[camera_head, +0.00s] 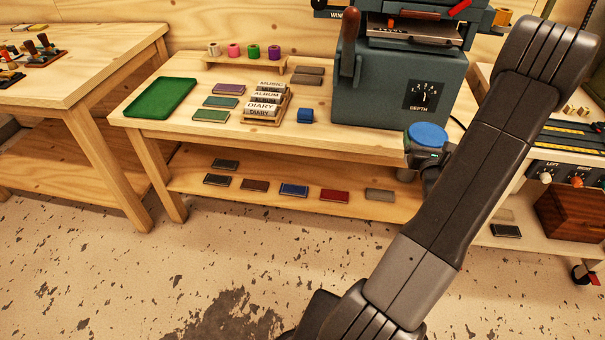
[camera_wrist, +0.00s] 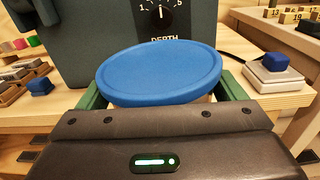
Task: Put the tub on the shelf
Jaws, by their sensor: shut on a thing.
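The tub (camera_wrist: 160,72) has a round blue lid, and a strip of pale body shows under its rim in the wrist view. My gripper (camera_wrist: 162,97) is shut on it, with a green finger at each side. In the head view the tub (camera_head: 428,134) is held level in my gripper (camera_head: 428,154), in front of the bench's right part and the dark grey machine. The lower shelf (camera_head: 260,178) of the bench holds several flat foil packs in a row. A small raised rack (camera_head: 245,61) at the bench's back carries coloured rolls.
The dark machine (camera_head: 410,85) with a depth dial stands close behind the tub. A green tray (camera_head: 160,98), type blocks (camera_head: 265,103) and a small blue block (camera_head: 305,116) are on the bench. Another table (camera_head: 85,75) is at left. Bare shelf boards show around the packs.

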